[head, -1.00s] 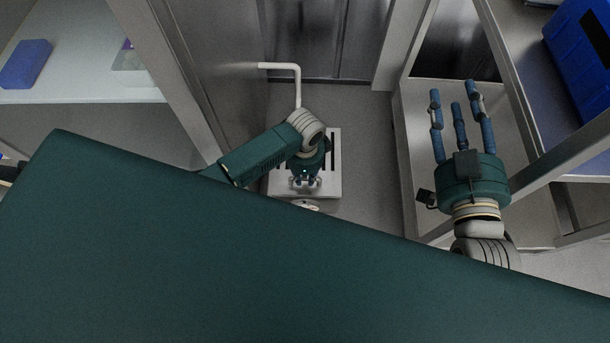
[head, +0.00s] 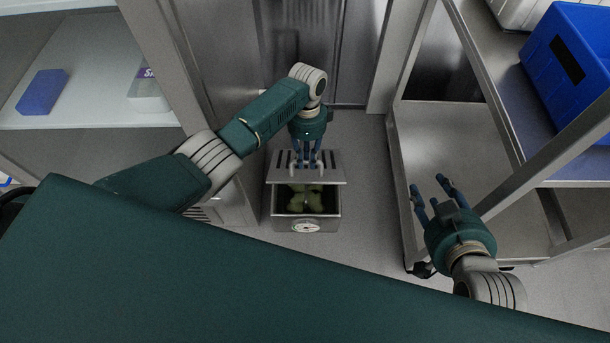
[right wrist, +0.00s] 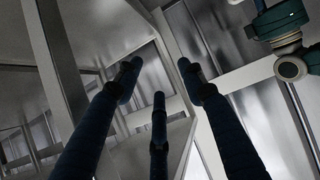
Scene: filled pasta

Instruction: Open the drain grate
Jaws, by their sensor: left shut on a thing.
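The drain grate (head: 334,174) is a slotted grey metal plate, raised at the back of a square drain box (head: 275,208) on the floor in the head view. The front of the box is uncovered and shows lumpy green matter (head: 313,199) inside. A round white dial (head: 306,227) is on the box's front. My left gripper (head: 307,166) points down and is shut on the grate; its fingertips are partly hard to make out. My right gripper (head: 429,186) is off to the right, empty, with its fingers spread; they also show apart in the right wrist view (right wrist: 160,80).
A steel rack (head: 402,150) stands right of the drain, with a blue crate (head: 570,60) on its upper shelf. Grey floor (head: 367,190) is free between drain and rack.

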